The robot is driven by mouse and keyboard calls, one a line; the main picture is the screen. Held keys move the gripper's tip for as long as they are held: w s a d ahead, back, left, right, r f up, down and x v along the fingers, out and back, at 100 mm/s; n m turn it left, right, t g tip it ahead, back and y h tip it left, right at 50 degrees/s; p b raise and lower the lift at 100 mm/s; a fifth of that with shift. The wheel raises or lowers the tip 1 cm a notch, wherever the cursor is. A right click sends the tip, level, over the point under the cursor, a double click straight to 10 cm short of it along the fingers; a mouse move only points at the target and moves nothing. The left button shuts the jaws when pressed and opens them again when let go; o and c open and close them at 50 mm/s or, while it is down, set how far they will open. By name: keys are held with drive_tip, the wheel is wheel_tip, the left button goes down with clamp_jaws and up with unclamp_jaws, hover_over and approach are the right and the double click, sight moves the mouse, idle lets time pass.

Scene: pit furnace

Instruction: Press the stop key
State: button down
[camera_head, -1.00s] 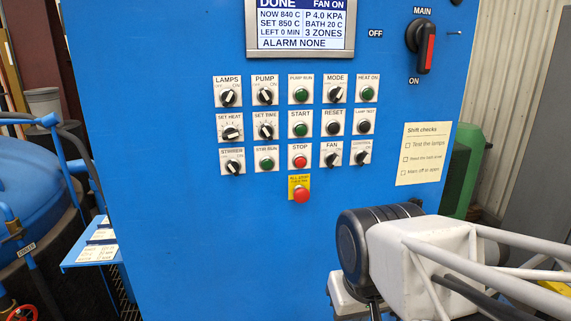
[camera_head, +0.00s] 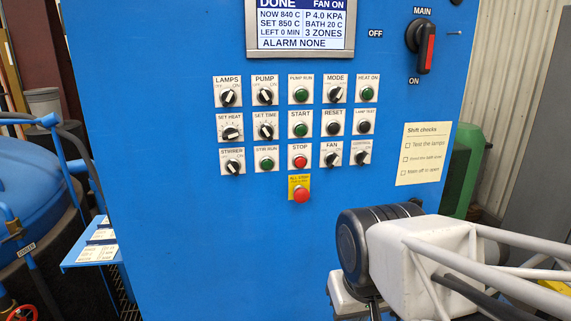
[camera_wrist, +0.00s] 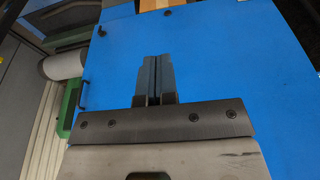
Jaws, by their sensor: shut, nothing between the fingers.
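The stop key is a red round button (camera_head: 300,162) under a STOP label on the blue panel in the head view. It sits between the stir run button (camera_head: 266,163) and the fan knob (camera_head: 333,159). The stop key is not seen in the wrist view. The gripper's fingers are not seen in the head view, where part of my arm is at the lower right.
The panel (camera_head: 200,250) carries several knobs and buttons around the stop key. The display (camera_head: 300,25) above reads DONE and ALARM NONE. A main switch (camera_head: 425,50) is at the upper right. A shift-checks note (camera_head: 424,154) is at the right. The lower panel is bare.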

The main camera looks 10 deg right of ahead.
sight(302, 166)
drive_tip(key=w+a+r+m+t+y, duration=0.1)
drive_tip(key=w+r+m+t+y, duration=0.1)
drive_tip(key=w+r+m, duration=0.3)
drive_tip(key=w+r+m+t+y, duration=0.1)
drive_tip(key=w+r+m+t, duration=0.3)
drive_tip(key=w+r, duration=0.4)
drive_tip(key=w+m, duration=0.1)
drive_tip(key=w, duration=0.5)
drive_tip(key=shift+a+r+m+y, duration=0.3)
drive_tip(key=shift+a+m+y, duration=0.1)
drive_tip(key=shift+w, duration=0.15)
drive_tip(key=shift+w, duration=4.3)
drive_tip(key=shift+w, duration=0.75)
drive_tip(key=shift+s, duration=0.75)
drive_tip(key=shift+s, duration=0.1)
